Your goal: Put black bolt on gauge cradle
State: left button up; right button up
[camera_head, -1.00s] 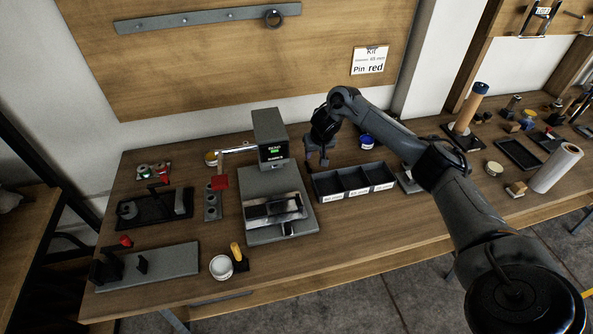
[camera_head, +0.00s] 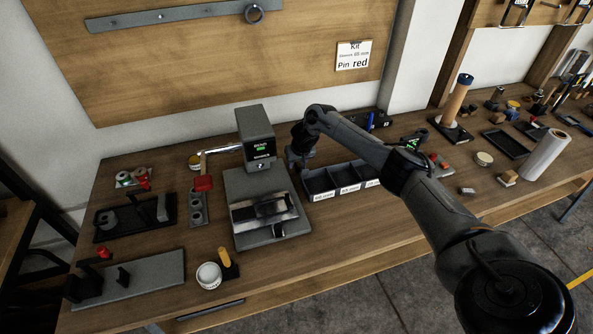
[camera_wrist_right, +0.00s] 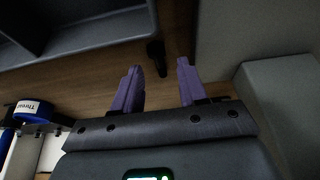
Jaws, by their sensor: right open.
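A small dark cylindrical piece, apparently the black bolt (camera_wrist_right: 156,54), stands or lies on the wooden bench beside the dark bin in the right wrist view. My right gripper (camera_wrist_right: 158,72) is open, its purple fingers pointing toward the piece, one on either side in the picture; contact is not clear. In the head view my right gripper (camera_head: 296,166) is low between the grey press-like device and the bins, and the arm hides the bolt there. A grey plate with dark uprights (camera_head: 130,279), possibly the gauge cradle, is at the bench's front left. My left gripper is not in view.
The grey device (camera_head: 266,208) stands close left of my right gripper; the three-compartment bin (camera_head: 318,195) stands close right. A white cup (camera_head: 209,275) and yellow-handled item (camera_head: 225,258) are near the front edge. A black tray (camera_head: 108,235) is at left.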

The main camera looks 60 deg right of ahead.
jog(key=shift+w+d+f, duration=0.2)
jog(key=shift+w+f, duration=0.05)
jog(key=shift+f, duration=0.4)
grip_shut()
